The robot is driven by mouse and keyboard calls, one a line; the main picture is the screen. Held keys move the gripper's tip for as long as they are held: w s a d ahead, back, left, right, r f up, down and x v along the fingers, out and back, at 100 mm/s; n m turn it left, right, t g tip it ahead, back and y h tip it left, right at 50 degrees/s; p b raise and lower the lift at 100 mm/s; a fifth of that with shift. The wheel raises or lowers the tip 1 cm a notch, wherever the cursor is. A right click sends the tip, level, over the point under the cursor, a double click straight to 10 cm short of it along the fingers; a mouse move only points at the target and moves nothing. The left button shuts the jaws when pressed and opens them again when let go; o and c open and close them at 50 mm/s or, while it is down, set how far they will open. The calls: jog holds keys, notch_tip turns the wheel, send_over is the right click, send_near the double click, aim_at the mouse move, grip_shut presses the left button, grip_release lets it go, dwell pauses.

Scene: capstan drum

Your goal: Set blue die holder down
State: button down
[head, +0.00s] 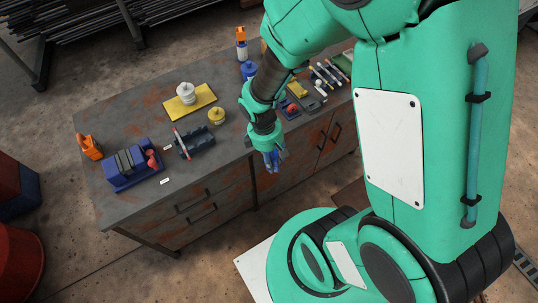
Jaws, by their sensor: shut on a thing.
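My gripper (272,164) points downward at the front edge of the workbench (235,170), in front of the drawers as seen in the head view. It is shut on a small blue thing, which I take to be the blue die holder (272,155). The thing is largely hidden by the fingers, and its shape and tilt cannot be made out. The gripper's exact height against the bench top is hard to tell.
A yellow plate with a white drum (186,92), a yellow knob-like piece (217,116), a dark tool tray (195,143), a blue rack (135,168) and an orange tool (90,146) stand on the left. Small tools (325,75) lie right. Bare bench top shows between.

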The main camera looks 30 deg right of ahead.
jog(key=w+a+t+y+p, duration=0.1)
jog(key=w+a, duration=0.3)
jog(key=shift+w+a, duration=0.2)
jog(key=shift+w, duration=0.05)
jog(key=shift+w+r, duration=0.1)
jog(key=w, duration=0.5)
jog(key=w+f+b, duration=0.1)
jog(key=w, duration=0.4)
jog(key=w+b, duration=0.1)
jog(key=w, duration=0.4)
jog(key=shift+w+d+f, duration=0.25)
jog(key=shift+w+d, duration=0.1)
jog(key=shift+w, duration=0.05)
jog(key=shift+f+b, duration=0.55)
jog(key=shift+f, duration=1.15)
jog(key=shift+f, duration=0.1)
jog(key=c, duration=1)
grip_release()
jog(key=shift+s+f, duration=0.1)
jog(key=shift+c, duration=0.2)
